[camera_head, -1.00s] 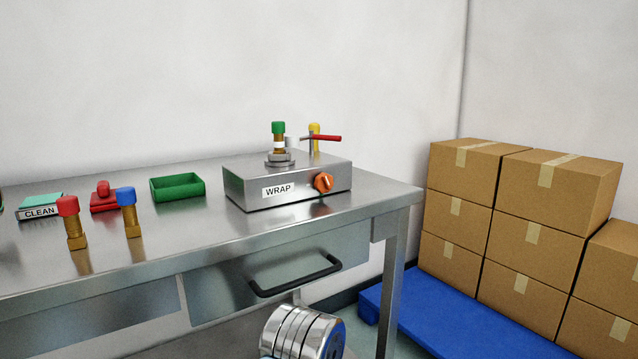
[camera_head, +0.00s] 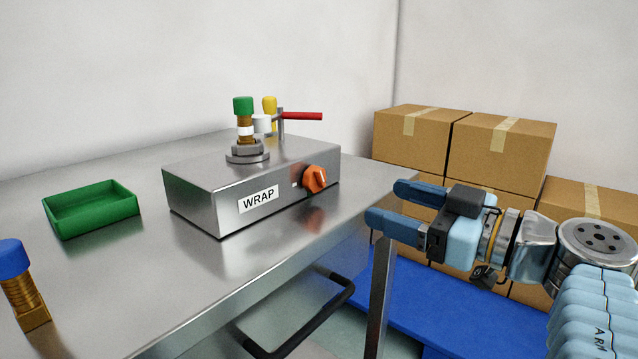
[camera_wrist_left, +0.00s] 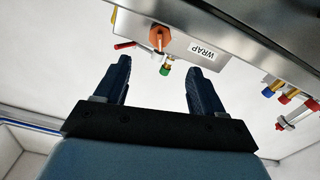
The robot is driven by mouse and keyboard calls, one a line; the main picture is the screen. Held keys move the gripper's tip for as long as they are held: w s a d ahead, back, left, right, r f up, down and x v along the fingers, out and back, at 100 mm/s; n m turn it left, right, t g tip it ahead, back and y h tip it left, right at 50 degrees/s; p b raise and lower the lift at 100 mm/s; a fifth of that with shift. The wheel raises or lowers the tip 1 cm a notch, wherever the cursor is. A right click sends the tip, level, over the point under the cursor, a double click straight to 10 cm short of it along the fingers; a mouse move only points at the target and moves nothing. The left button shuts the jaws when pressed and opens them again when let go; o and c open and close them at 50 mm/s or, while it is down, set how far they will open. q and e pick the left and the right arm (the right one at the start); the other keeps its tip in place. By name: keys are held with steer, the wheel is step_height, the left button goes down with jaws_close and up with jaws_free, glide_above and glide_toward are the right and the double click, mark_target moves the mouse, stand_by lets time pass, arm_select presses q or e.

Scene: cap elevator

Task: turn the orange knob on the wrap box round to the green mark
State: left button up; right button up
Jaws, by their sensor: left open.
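The wrap box (camera_head: 205,205) is a low metal box on the bench with a WRAP label on its front. Its orange knob (camera_head: 315,179) sits on the front face, right of the label, with a small pale mark at its left. I cannot make out a green mark. In the left wrist view the knob (camera_wrist_left: 160,37) shows upside down beyond the fingers, near the top. My left gripper (camera_head: 384,203) is open and empty, right of the knob and apart from it, fingers pointing left towards the box. It also shows in the left wrist view (camera_wrist_left: 158,78). My right gripper is not in view.
A green tray (camera_head: 92,212) and a blue-capped fitting (camera_head: 18,285) are on the left. Cardboard boxes (camera_head: 500,148) stand behind my gripper on a blue pallet (camera_head: 440,322).

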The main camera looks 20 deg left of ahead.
mark_target(324, 183)
arm_select(q)
steer(key=x, duration=1.2)
steer(key=shift+f, duration=0.15)
steer(key=c, duration=1.1)
steer(key=shift+o, duration=0.2)
steer(key=shift+m, duration=0.4)
steer(key=m, duration=0.2)
steer(key=shift+m, duration=0.4)
steer(key=shift+m+b, duration=0.3)
steer(key=shift+m, duration=1.3)
